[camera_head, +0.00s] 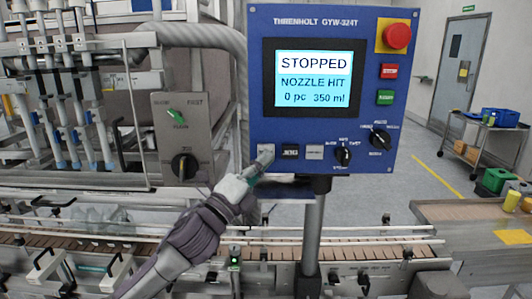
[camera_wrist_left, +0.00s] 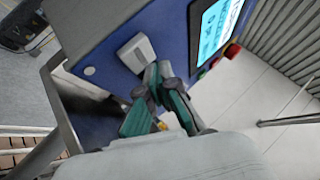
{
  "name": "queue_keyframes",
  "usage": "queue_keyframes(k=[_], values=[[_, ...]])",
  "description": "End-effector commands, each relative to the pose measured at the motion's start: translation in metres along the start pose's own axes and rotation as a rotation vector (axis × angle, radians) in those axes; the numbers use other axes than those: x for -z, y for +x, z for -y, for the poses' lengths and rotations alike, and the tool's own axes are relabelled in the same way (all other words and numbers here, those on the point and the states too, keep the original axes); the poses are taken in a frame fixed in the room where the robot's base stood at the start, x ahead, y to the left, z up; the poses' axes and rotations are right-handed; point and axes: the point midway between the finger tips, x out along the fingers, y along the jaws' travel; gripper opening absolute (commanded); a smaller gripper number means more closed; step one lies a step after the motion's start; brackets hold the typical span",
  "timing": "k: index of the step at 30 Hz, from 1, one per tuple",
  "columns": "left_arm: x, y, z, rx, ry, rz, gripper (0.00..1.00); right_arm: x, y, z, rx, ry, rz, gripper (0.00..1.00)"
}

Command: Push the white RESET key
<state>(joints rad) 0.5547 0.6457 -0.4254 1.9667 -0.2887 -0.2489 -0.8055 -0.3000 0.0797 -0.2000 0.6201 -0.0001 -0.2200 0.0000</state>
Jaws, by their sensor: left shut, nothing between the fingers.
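My left gripper (camera_head: 261,163) is shut and empty, with its fingertips at the leftmost key of the lower row on the blue control panel (camera_head: 375,60). That pale key (camera_head: 266,149) is partly covered by the fingers, and its label cannot be read. In the left wrist view the shut left gripper (camera_wrist_left: 152,78) meets the lower edge of a white square key (camera_wrist_left: 135,52); they look touching, but I cannot tell whether it is pressed in. A black key (camera_head: 290,151) and another pale key (camera_head: 314,152) sit to its right. My right gripper is not in view.
The panel screen (camera_head: 312,78) reads STOPPED, NOZZLE HIT, 0 pc, 350 ml. A red mushroom button (camera_head: 397,36), red and green buttons and two black knobs (camera_head: 343,154) are on the panel. A grey box with knobs (camera_head: 183,130) stands left; a conveyor (camera_head: 350,252) runs below.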

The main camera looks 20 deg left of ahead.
Motion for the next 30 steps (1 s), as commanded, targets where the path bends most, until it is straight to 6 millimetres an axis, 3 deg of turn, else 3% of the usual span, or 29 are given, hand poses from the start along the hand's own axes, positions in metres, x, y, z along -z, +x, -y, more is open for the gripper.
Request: queue_keyframes(k=[30], values=[[-0.0049, 0.0067, -0.0045, 0.000, 0.000, 0.000, 0.00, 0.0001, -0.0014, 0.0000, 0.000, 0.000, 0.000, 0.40]])
